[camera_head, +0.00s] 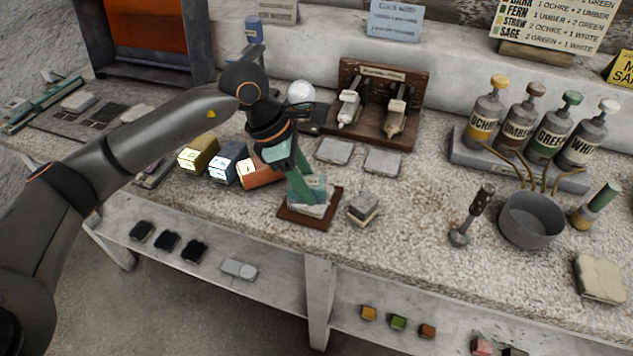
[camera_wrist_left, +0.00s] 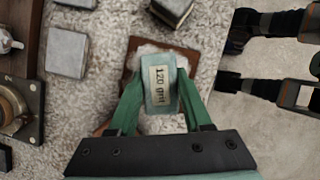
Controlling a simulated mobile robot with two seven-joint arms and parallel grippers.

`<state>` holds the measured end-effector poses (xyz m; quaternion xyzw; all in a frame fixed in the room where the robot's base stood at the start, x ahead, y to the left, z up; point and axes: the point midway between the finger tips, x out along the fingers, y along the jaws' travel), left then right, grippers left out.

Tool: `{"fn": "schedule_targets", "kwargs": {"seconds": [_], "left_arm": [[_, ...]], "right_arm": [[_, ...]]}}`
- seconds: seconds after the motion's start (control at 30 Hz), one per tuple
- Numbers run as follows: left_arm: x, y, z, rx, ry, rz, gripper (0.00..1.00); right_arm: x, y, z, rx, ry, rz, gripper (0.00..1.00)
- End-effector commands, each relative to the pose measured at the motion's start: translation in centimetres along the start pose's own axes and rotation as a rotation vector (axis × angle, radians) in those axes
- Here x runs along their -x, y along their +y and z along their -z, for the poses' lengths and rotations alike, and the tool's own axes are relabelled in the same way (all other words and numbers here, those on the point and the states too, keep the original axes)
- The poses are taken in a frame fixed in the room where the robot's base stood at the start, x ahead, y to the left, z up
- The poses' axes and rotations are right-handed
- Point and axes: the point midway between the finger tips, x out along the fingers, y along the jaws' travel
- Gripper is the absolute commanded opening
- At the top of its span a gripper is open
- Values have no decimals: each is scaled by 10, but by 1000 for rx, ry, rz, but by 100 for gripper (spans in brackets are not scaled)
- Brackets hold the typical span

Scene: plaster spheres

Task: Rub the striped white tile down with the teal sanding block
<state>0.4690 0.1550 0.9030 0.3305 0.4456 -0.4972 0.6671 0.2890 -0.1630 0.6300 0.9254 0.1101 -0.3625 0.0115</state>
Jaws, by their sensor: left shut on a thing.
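My left gripper (camera_head: 308,180) is shut on the teal sanding block (camera_head: 316,184), its green fingers on either side. The left wrist view shows the block (camera_wrist_left: 159,85) with a "120 grit" label on top, between the fingertips (camera_wrist_left: 160,100). The block sits over the white tile (camera_head: 318,211), which lies on a brown board (camera_head: 291,215). In the wrist view only a pale edge of the tile (camera_wrist_left: 150,50) shows past the block. The block and fingers hide most of the tile, and I cannot make out its stripes. Whether block and tile touch is unclear. My right gripper is in neither view.
A grey and cream block (camera_head: 363,207) stands close right of the board. Two grey tiles (camera_head: 334,151) lie behind. A metal pot (camera_head: 531,221) and labelled bottles (camera_head: 483,115) stand at right. The bench's front edge is near.

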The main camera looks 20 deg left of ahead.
Motion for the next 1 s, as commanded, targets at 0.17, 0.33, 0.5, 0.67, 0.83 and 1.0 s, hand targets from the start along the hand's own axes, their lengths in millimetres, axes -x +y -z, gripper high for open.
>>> {"fn": "schedule_targets", "kwargs": {"seconds": [0.17, 0.33, 0.5, 0.67, 0.83, 1.0], "left_arm": [[0, 0, 2, -2, -1, 0, 0], [0, 0, 2, -2, -2, -1, 0], [-3, 0, -3, -2, -3, 0, 0], [-7, -1, -14, -2, -2, 1, 0], [-9, 0, -19, -3, -1, 0, 0], [-13, 0, -26, -2, -2, 1, 0]], "right_arm": [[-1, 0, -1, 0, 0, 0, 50], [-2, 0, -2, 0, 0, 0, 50], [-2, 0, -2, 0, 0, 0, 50], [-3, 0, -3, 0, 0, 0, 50], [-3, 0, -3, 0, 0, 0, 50], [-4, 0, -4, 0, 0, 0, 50]]}}
